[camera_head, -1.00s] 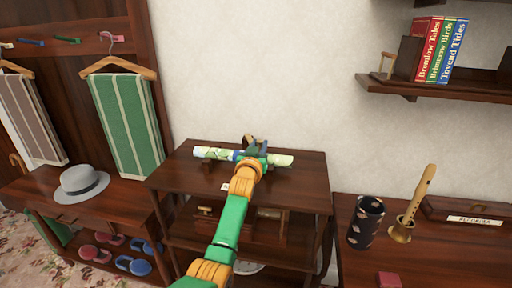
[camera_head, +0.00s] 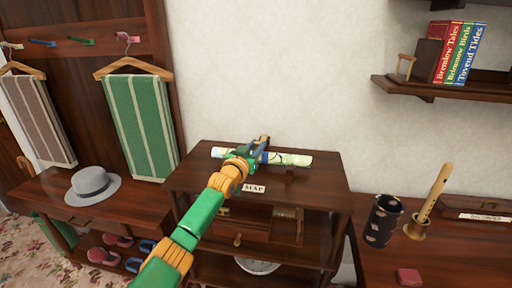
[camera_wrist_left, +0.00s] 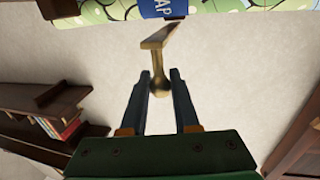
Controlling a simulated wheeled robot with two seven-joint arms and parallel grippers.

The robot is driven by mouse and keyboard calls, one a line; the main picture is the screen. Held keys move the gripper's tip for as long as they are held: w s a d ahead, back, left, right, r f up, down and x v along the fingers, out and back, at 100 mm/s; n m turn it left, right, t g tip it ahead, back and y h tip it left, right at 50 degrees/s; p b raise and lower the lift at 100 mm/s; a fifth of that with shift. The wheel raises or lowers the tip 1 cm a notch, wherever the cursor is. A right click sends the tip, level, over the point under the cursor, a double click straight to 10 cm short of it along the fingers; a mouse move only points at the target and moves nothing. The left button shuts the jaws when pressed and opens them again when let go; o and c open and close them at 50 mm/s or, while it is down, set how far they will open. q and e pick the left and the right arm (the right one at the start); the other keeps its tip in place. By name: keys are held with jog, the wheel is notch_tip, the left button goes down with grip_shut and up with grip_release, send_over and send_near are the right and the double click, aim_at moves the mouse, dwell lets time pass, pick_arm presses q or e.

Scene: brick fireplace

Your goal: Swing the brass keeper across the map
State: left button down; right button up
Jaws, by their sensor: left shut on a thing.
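The rolled map (camera_head: 294,159), pale green and white, lies across the top of a dark wooden stand near the wall. Its blue band with white letters shows in the left wrist view (camera_wrist_left: 163,8). The brass keeper (camera_wrist_left: 153,62) is a narrow arm with a round knob; its far end reaches toward the band. My left gripper (camera_head: 256,150) is at the map's middle, hiding part of it. In the left wrist view my left fingers (camera_wrist_left: 161,78) are shut on the keeper's knob. The keeper's pivot is not clear to me. My right gripper is out of view.
The wooden stand (camera_head: 320,178) carries a "MAP" label (camera_head: 254,188). A grey hat (camera_head: 92,185) and green towel (camera_head: 140,125) are at left. A dark patterned cup (camera_head: 383,222) and a recorder in a brass holder (camera_head: 416,229) stand at right. A bookshelf (camera_head: 430,88) is above them.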

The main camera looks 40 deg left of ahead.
pick_arm(q)
jog(key=shift+a+r, duration=0.1)
jog(key=shift+r, duration=0.2)
jog(key=c, duration=0.7)
grip_release()
jog(key=shift+f, duration=0.1)
jog(key=shift+o, duration=0.2)
jog(key=shift+a+f, duration=0.15)
jog(key=shift+f, duration=0.05)
jog(key=shift+s+d, duration=0.25)
jog(key=v, duration=0.6)
jog(key=shift+s+b, duration=0.25)
jog(key=shift+b, duration=0.1)
jog(key=shift+a, duration=0.15)
